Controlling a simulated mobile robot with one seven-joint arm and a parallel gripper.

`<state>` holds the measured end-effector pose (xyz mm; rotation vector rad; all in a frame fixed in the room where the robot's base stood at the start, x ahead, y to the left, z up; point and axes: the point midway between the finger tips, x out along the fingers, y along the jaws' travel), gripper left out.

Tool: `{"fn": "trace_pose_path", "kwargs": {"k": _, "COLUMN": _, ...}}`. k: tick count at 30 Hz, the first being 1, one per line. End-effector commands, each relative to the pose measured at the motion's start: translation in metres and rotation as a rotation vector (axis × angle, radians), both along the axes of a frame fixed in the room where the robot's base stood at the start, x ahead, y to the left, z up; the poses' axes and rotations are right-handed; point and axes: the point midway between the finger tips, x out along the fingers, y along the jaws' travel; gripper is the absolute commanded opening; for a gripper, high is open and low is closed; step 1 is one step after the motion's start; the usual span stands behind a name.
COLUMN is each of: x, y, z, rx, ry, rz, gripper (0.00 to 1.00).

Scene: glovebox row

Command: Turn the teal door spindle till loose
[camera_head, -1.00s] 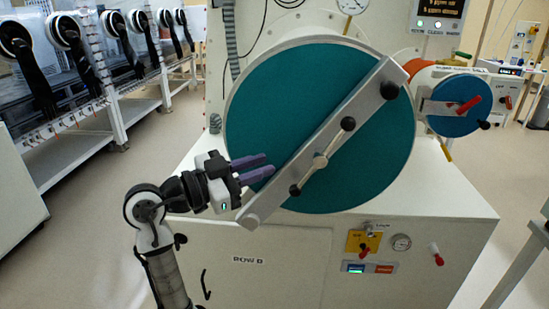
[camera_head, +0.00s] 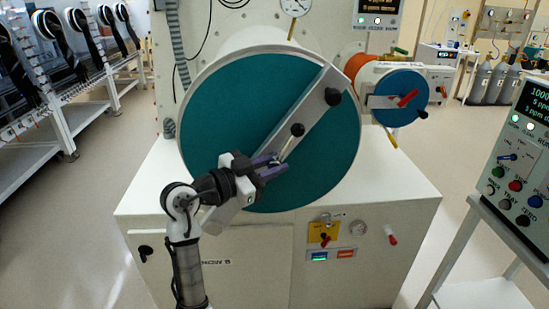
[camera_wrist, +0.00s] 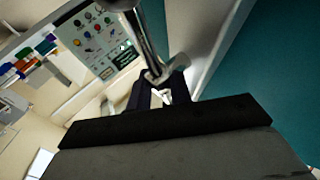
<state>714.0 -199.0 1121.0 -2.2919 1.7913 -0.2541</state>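The big round teal door (camera_head: 225,110) fills the middle of the head view, with a grey diagonal bar (camera_head: 315,108) across it. The door spindle (camera_head: 287,150) is a metal handle in front of the bar; its black upper knob (camera_head: 297,130) shows, its lower end is hidden by my gripper. In the wrist view the spindle's rod (camera_wrist: 147,42) runs down to between the dark fingers (camera_wrist: 163,92). I cannot tell whether they grip it or only surround it.
A smaller blue door (camera_head: 398,112) with a red handle is at the right. Below is a cream cabinet (camera_head: 220,250) with a yellow valve plate (camera_head: 323,231). A control panel on a stand (camera_head: 520,165) is at the far right. Open floor lies on the left.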

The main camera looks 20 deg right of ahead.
Motion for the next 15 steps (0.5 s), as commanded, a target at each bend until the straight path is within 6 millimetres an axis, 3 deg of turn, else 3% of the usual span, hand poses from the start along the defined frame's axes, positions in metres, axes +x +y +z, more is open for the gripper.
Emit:
{"fn": "trace_pose_path", "kwargs": {"k": 11, "x": 0.0016, "y": -0.0064, "z": -0.0007, "rx": 0.001, "ry": 0.000, "rz": 0.000, "gripper": 0.20}}
{"fn": "trace_pose_path", "kwargs": {"k": 15, "x": 0.0015, "y": -0.0063, "z": -0.0005, "rx": 0.000, "ry": 0.000, "rz": 0.000, "gripper": 0.04}}
